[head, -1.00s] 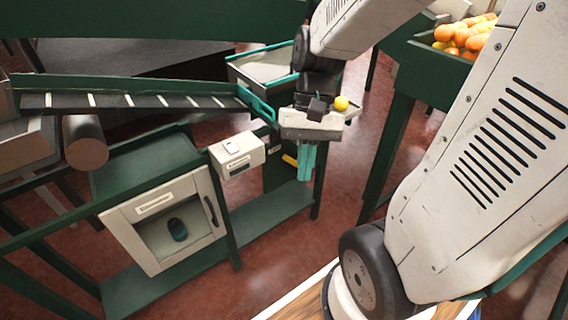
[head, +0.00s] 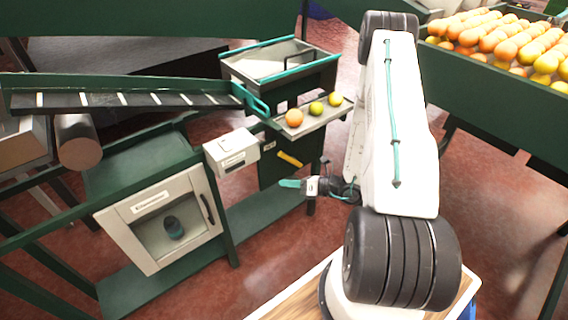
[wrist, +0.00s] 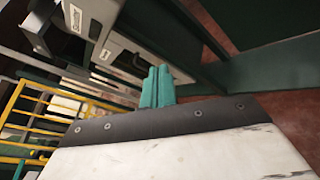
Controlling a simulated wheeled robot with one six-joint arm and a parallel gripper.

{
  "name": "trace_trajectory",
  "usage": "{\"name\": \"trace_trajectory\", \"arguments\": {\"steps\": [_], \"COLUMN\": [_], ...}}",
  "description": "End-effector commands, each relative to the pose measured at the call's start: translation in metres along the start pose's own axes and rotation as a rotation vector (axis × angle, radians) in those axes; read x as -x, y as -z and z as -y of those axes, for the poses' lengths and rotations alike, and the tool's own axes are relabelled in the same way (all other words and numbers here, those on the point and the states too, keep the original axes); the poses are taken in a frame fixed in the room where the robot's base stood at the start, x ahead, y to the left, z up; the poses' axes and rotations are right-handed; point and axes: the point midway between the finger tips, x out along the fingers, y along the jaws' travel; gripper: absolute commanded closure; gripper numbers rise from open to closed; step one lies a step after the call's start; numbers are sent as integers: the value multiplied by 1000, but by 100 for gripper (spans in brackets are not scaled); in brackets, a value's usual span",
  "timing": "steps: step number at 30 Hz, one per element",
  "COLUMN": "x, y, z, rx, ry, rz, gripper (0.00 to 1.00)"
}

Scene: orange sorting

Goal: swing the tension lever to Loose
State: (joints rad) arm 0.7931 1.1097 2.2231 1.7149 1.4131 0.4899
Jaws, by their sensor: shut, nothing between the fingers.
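A short yellow lever (head: 290,159) sits on the dark green panel below the small fruit tray. It slants down to the right, and a small white label beside it is too small to read. My gripper (head: 290,184) is below the lever in the head view, apart from it in the picture, with its teal fingers pointing left. The fingers are together and empty. They also show side by side in the wrist view (wrist: 157,86), where I cannot make out the lever.
A white control box (head: 231,150) stands left of the lever. A white cabinet (head: 165,220) with a window and dark handle is lower left. The small tray (head: 318,118) holds three fruits. A green bin (head: 480,95) of oranges stands at right. Red floor is open below the gripper.

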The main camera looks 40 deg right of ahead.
Motion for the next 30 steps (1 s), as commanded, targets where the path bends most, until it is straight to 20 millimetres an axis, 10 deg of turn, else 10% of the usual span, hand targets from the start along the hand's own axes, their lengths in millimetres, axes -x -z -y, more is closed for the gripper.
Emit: {"name": "trace_trajectory", "arguments": {"steps": [7,21,30], "x": [13,12,-33], "y": [-1,-7,-15], "z": [74,80,93], "rx": [-251,-290,-286], "ry": [260,278,274], "rz": [209,237,233], "gripper": [100,100,100]}}
